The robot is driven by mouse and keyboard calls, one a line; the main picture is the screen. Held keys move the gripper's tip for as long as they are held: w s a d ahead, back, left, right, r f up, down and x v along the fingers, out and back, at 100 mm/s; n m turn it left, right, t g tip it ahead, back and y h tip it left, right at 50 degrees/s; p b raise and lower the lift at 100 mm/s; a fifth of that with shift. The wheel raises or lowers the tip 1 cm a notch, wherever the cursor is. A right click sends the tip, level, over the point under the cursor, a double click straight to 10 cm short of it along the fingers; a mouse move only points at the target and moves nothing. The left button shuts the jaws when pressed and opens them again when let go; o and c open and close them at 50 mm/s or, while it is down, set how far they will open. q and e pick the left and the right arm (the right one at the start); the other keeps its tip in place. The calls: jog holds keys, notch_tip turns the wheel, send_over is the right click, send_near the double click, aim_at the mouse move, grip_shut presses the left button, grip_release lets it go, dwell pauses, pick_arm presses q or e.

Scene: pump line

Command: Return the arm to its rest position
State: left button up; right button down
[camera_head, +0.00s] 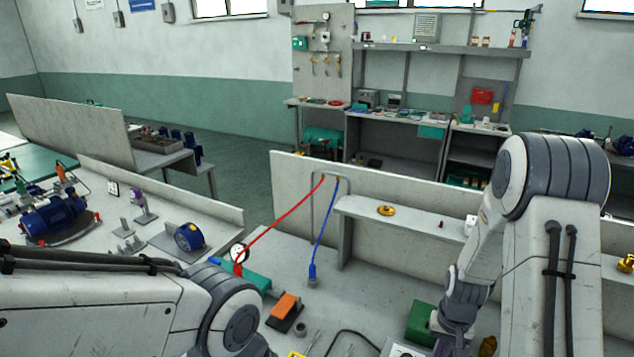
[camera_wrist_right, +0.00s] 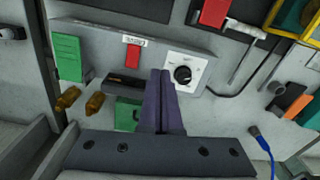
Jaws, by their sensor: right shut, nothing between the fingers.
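My right arm (camera_head: 560,240) comes in at the right of the head view and bends down over the bench. My right gripper (camera_wrist_right: 160,76) is shut and empty in the right wrist view, its dark fingers together in front of a grey panel (camera_wrist_right: 115,45). The panel carries a red switch (camera_wrist_right: 133,57) and a black knob (camera_wrist_right: 183,74). My left arm (camera_head: 120,300) crosses the lower left of the head view. Its gripper is out of the picture.
A green box (camera_head: 422,322) stands close to my right wrist. Red (camera_head: 285,217) and blue (camera_head: 322,230) hoses hang at the bench's back wall. A blue pump (camera_head: 55,215) is on the left bench.

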jog(key=a+r+n+b, duration=0.1)
jog(key=a+r+n, duration=0.15)
jog(key=a, duration=0.35)
jog(key=a+r+n, duration=0.1)
jog(key=a+r, duration=0.2)
jog(key=a, duration=0.2)
jog(key=s+a+r+n+b, duration=0.1)
jog(key=s+a+r+n, duration=0.3)
jog(key=s+a, duration=0.3)
jog(key=s+a+r+n+y+b, duration=0.1)
jog(key=s+a+r+n+b, duration=0.1)
jog(key=s+a+r+n, duration=0.2)
jog(key=s+a, duration=0.3)
jog(key=s, duration=0.4)
jog(key=shift+a+r, duration=0.4)
